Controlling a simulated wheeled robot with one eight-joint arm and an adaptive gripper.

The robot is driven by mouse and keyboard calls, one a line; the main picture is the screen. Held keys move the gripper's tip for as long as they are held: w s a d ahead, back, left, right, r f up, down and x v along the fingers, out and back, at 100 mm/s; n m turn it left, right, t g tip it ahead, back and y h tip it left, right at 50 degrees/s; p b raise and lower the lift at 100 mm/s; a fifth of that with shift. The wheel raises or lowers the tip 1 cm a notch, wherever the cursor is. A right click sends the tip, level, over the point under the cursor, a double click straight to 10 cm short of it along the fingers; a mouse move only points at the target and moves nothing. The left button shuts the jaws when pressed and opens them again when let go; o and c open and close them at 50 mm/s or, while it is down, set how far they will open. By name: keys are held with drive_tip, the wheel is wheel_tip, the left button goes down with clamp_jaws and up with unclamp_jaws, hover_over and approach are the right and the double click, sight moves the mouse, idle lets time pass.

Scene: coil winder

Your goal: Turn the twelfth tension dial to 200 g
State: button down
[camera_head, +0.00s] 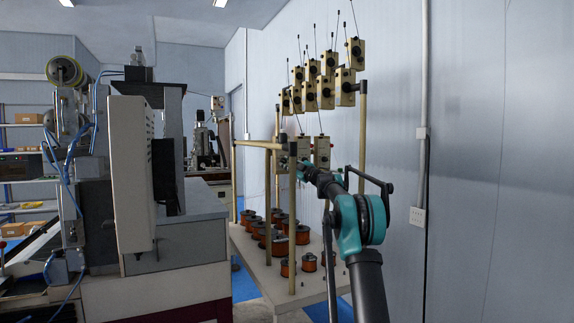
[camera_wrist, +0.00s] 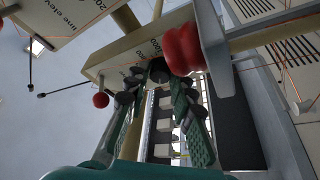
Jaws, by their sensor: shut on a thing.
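My gripper (camera_wrist: 157,88) is shut on a small black dial (camera_wrist: 159,71) on the underside, as pictured, of a cream tension box (camera_wrist: 118,62) in the wrist view. Its two green-padded fingers stand on either side of the dial. Dark printed marks lie by the dial, too small and partly covered to read, so I cannot tell its setting or number. In the head view my gripper (camera_head: 303,171) is at the lower row of tension boxes, and the box that it touches is mostly hidden behind the rack and my arm.
A red ball (camera_wrist: 101,100) and larger red discs (camera_wrist: 184,50) sit close to my fingers. More tension boxes (camera_head: 327,92) with thin rods hang above. Copper spools (camera_head: 281,243) stand on the table below. A brass post (camera_head: 291,220) and the wall (camera_head: 470,150) flank my arm.

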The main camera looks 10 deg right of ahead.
drive_tip(key=c, duration=1.3)
unclamp_jaws()
drive_tip(key=v, duration=1.2)
